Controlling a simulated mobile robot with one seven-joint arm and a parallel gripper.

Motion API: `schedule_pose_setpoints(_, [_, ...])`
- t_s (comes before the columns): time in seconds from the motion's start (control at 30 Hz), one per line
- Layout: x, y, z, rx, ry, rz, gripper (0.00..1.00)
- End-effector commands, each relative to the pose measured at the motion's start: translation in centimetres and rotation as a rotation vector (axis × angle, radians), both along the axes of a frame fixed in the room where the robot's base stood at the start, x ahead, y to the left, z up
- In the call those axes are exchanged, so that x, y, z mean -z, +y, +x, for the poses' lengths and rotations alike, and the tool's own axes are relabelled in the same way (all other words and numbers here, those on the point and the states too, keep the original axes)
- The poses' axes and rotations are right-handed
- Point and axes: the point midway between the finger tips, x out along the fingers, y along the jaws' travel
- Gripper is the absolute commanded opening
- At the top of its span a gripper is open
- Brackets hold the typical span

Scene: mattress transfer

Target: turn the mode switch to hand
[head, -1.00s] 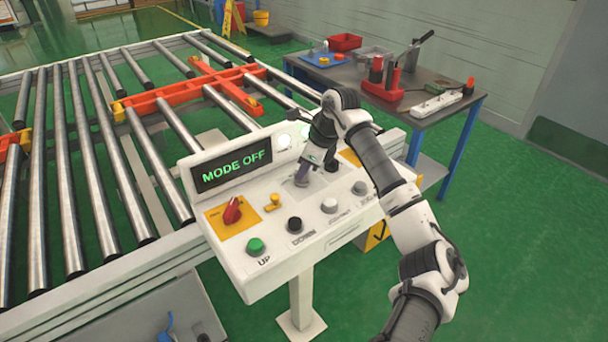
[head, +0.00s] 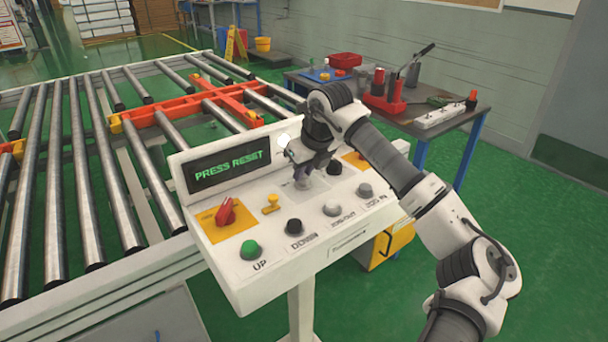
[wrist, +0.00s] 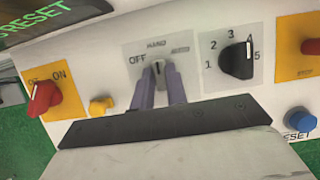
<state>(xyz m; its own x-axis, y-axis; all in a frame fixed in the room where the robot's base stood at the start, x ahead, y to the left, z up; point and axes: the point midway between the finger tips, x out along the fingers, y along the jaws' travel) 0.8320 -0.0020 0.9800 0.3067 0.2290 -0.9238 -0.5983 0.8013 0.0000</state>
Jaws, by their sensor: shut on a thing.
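The mode switch (wrist: 158,68) is a small knob on a grey plate marked OFF, HAND and a blurred third label. Its light pointer line is nearly upright, towards HAND. My gripper (wrist: 159,76) has its two purple-grey fingers closed on both sides of this knob. In the head view my gripper (head: 303,178) reaches down onto the panel and hides most of the switch. The display (head: 229,172) reads PRESS RESET in green.
On the white console (head: 330,238), a red switch (head: 226,212), yellow key (head: 271,204), green UP button (head: 250,249) and numbered black dial (wrist: 237,60) surround the switch. A blue RESET button (wrist: 300,119) is at right. Roller conveyor (head: 75,190) lies left, tool table (head: 440,128) behind.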

Motion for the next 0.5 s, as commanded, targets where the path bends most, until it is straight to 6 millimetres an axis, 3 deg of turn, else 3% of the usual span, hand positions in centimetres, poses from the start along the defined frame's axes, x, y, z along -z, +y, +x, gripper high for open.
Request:
schedule_pose_setpoints(0.47, [-0.05, -0.03, -0.03, 0.014, 0.001, 0.0, 0.0])
schedule_pose_setpoints(0.5, [-0.05, -0.03, -0.03, 0.014, 0.001, 0.0, 0.18])
